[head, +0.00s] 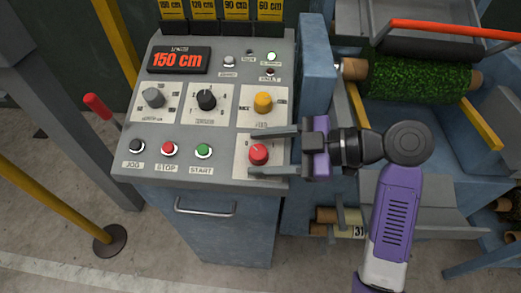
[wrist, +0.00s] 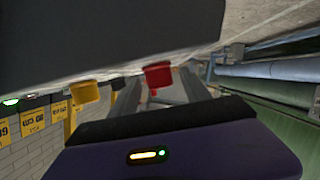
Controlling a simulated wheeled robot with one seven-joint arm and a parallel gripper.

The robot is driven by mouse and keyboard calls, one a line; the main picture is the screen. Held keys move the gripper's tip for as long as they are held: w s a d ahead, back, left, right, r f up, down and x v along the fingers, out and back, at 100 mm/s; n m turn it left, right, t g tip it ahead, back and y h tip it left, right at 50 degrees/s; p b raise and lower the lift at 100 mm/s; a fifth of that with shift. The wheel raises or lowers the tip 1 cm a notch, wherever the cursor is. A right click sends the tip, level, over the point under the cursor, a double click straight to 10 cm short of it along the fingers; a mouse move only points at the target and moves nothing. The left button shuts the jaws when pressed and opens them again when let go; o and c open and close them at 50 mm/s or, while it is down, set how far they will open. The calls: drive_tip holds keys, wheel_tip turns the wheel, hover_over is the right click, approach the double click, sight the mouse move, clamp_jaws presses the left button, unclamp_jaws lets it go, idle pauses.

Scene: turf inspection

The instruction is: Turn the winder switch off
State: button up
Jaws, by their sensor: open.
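A red rotary knob (head: 259,154) sits on a pale plate at the lower right of the grey control panel (head: 225,176). The lettering on its plate is too small or covered to read, so I cannot confirm that it is the winder switch. My gripper (head: 254,151) is open, coming in from the right. One finger lies above the knob and one below, with gaps seen on both sides. In the wrist view the red knob (wrist: 157,75) shows between the fingertips (wrist: 158,86).
A yellow knob (head: 263,102) is just above the upper finger. A black knob (head: 206,99), a grey knob (head: 153,97) and green (head: 204,150), red (head: 168,148) and black (head: 137,145) buttons lie left. The display (head: 178,60) reads 150 cm. A turf roll (head: 420,82) is at right.

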drive_tip(key=v, duration=0.7)
drive_tip(key=shift+d, duration=0.1)
